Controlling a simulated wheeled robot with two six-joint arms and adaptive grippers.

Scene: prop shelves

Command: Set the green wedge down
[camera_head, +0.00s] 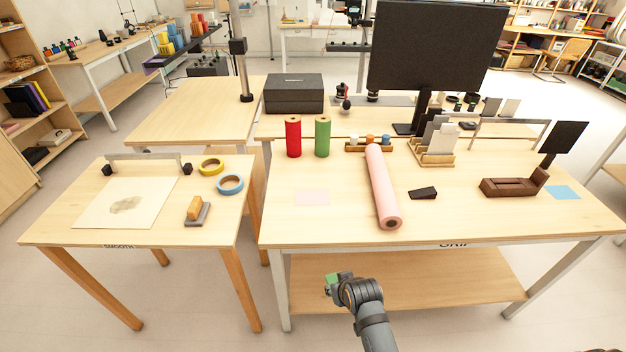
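The wedge does not appear to touch anything else.
A pink roll (380,185), a dark wedge (423,193) and a pale pink sheet (312,197) lie on the right-hand table. Its front left is mostly clear. The left-hand table (225,215) holds tape rolls, a brush-like block (197,210) and a stained sheet (128,200).

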